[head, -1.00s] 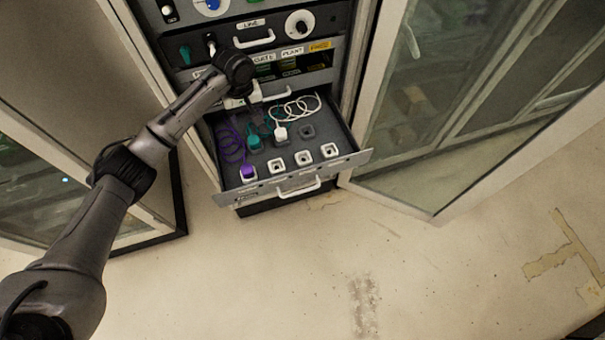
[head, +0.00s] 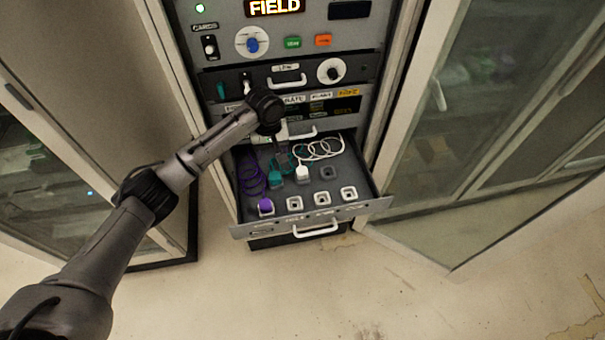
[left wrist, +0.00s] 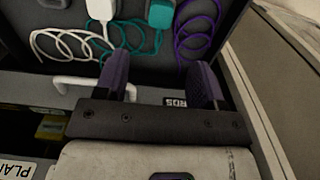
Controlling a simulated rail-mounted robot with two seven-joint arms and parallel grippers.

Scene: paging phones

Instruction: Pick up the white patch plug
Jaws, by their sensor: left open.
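The white patch plug (head: 303,172) stands in the open drawer (head: 375,201), toward its back, with a coiled white cord behind it. In the left wrist view the white plug (left wrist: 101,9) is at the top edge, partly cut off. My left gripper (left wrist: 158,72) is open and empty, with dark fingers pointing toward the drawer. In the head view the left gripper (head: 283,157) is above the back of the drawer, behind and left of the white plug, and apart from it. My right gripper is not in view.
A teal plug (head: 276,181) stands just left of the white one. A purple plug (head: 265,205) sits in the front-left socket. Empty white sockets (head: 295,203) line the front. The panel with a white handle (head: 287,82) rises behind. Glass doors (head: 500,110) flank the right.

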